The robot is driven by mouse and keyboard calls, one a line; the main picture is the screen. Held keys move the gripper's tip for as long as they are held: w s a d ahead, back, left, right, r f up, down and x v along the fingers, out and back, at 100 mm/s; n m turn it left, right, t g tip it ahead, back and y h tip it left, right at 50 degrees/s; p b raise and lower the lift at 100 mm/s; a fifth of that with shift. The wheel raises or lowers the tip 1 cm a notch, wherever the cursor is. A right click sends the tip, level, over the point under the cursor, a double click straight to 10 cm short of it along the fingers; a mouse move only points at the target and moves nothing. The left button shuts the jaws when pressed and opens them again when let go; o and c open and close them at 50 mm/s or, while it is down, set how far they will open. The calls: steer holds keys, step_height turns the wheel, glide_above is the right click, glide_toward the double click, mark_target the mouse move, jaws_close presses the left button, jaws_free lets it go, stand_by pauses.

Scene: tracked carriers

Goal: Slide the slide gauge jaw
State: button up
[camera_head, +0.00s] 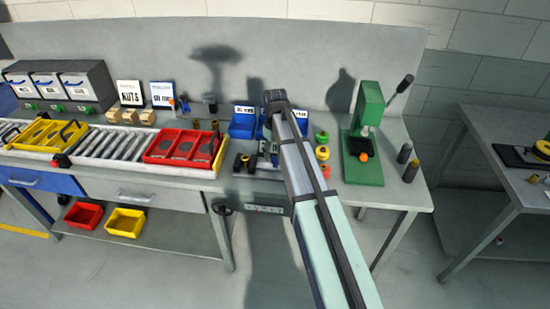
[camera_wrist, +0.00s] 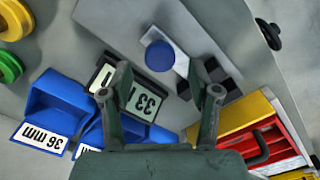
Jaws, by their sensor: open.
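In the wrist view, a light grey bar with a round blue knob (camera_wrist: 160,56) lies beyond my fingertips and looks like the slide gauge. Dark blocks (camera_wrist: 220,72) sit at its lower right end, partly behind my right finger. Which part is the jaw I cannot tell for sure. My gripper (camera_wrist: 164,85) is open and empty, its fingers spread with the knob seen between and above them. In the head view, my arm hides most of the gripper and gauge.
Blue bins (camera_wrist: 60,105), one marked 36 mm, lie left of my gripper. A red and yellow tray (camera_wrist: 262,130) is at lower right, and it also shows in the head view (camera_head: 180,147). A green press (camera_head: 367,125) stands right of my arm.

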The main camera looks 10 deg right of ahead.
mark_target(275, 159)
steer(key=shift+f+p, duration=0.45)
steer(key=shift+f, duration=1.75)
steer(key=shift+c, duration=0.3)
jaws_close()
